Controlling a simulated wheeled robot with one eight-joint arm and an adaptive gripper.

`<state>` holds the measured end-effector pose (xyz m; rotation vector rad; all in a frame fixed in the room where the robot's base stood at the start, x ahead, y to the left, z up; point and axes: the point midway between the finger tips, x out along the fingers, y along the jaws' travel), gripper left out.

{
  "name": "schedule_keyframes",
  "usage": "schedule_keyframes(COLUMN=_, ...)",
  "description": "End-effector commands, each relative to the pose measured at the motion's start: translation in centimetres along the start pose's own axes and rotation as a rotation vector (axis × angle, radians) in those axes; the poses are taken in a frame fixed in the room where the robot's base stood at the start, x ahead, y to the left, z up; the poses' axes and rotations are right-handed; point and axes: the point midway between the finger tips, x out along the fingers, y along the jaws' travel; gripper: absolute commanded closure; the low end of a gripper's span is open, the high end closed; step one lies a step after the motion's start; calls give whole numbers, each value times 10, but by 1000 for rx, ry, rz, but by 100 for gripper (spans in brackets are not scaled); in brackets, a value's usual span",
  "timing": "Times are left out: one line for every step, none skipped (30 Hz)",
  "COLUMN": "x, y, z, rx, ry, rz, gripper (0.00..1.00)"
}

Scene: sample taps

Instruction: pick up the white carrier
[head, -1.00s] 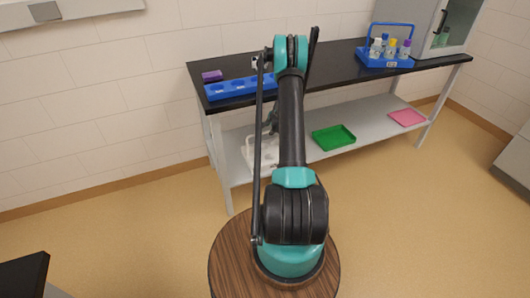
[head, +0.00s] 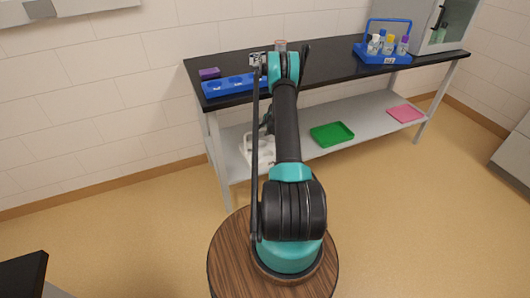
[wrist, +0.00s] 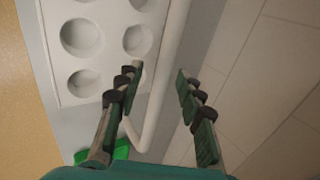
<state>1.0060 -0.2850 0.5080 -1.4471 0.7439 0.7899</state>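The white carrier (head: 258,152) stands on the lower shelf, below the left part of the black counter, partly hidden by my arm in the head view. In the wrist view the carrier (wrist: 108,55) shows a flat top with several round holes and a white bar handle (wrist: 174,60). My gripper (wrist: 160,72) is open. The handle runs between its two fingers in the picture; I cannot tell whether either finger touches it. In the head view my gripper is mostly hidden behind my arm.
A green tray (head: 331,134) and a pink tray (head: 405,113) lie farther right on the shelf (head: 370,122). The counter (head: 335,68) above holds a blue rack (head: 230,87), a purple block (head: 209,73) and a blue carrier (head: 366,58) with bottles. A tiled wall stands behind.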

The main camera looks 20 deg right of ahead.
Motion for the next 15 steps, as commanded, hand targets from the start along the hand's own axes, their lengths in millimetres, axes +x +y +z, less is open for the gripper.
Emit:
schedule_keyframes(x=0, y=0, z=0, rx=0, ry=0, rz=0, gripper=64)
schedule_keyframes(x=0, y=0, z=0, rx=0, ry=0, rz=0, gripper=68)
schedule_keyframes(x=0, y=0, z=0, rx=0, ry=0, rz=0, gripper=73)
schedule_keyframes(x=0, y=0, z=0, rx=0, ry=0, rz=0, gripper=76)
schedule_keyframes(x=0, y=0, z=0, rx=0, ry=0, rz=0, gripper=80)
schedule_keyframes(x=0, y=0, z=0, rx=0, ry=0, rz=0, gripper=85)
schedule_keyframes(x=0, y=0, z=0, rx=0, ry=0, rz=0, gripper=89)
schedule_keyframes(x=0, y=0, z=0, rx=0, ry=0, rz=0, gripper=93)
schedule_keyframes(x=0, y=0, z=0, rx=0, ry=0, rz=0, gripper=98)
schedule_keyframes(x=0, y=0, z=0, rx=0, ry=0, rz=0, gripper=100)
schedule_keyframes(x=0, y=0, z=0, rx=0, ry=0, rz=0, gripper=100)
schedule_keyframes(x=0, y=0, z=0, rx=0, ry=0, rz=0, gripper=100)
schedule_keyframes(x=0, y=0, z=0, rx=0, ry=0, rz=0, gripper=100)
schedule_keyframes(x=0, y=0, z=0, rx=0, ry=0, rz=0, gripper=100)
schedule_keyframes(x=0, y=0, z=0, rx=0, ry=0, rz=0, gripper=100)
